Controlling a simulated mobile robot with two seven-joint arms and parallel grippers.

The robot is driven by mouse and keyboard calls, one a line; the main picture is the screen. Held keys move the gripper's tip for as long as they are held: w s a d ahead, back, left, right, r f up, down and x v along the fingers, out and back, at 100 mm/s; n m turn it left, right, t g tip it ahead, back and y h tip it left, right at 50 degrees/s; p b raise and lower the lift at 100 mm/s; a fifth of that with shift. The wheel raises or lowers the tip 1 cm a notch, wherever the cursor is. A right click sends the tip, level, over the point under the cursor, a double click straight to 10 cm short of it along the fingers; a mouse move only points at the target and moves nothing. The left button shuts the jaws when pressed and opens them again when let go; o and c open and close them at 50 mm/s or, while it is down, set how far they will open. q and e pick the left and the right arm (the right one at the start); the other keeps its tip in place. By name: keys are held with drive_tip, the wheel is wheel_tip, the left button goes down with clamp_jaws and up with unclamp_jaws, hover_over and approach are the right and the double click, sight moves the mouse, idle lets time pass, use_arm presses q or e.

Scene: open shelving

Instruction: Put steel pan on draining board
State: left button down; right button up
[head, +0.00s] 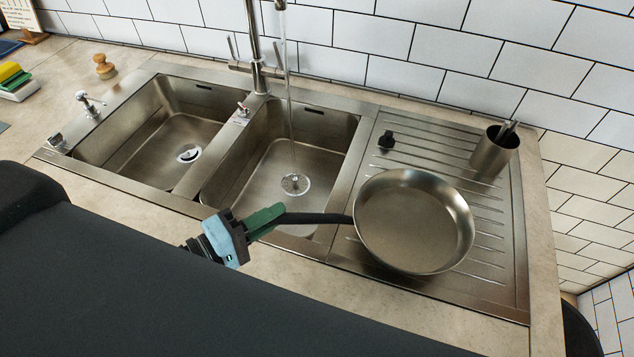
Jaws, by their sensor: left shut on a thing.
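The steel pan (412,222) is a round, shallow pan with a dark handle (318,218) pointing left. It is over the draining board (400,140), the ridged steel area right of the sinks. I cannot tell whether its base touches the board. My left gripper (265,220) is shut on the end of the handle, in front of the right-hand sink. My right gripper is not in view.
A steel cup (494,152) with utensils stands at the board's back right, and a small black plug (386,139) lies at its back left. Water runs from the tall tap (257,60) into the right sink (270,160). The left sink (170,125) is empty.

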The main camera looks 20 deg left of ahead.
use_arm(q)
drive_tip(key=w+d+f, duration=0.1)
drive_tip(key=w+f, duration=0.1)
drive_tip(key=w, duration=0.4)
drive_tip(key=w+d+f, duration=0.2)
drive_tip(key=w, duration=0.4)
drive_tip(key=shift+w+f, duration=0.15)
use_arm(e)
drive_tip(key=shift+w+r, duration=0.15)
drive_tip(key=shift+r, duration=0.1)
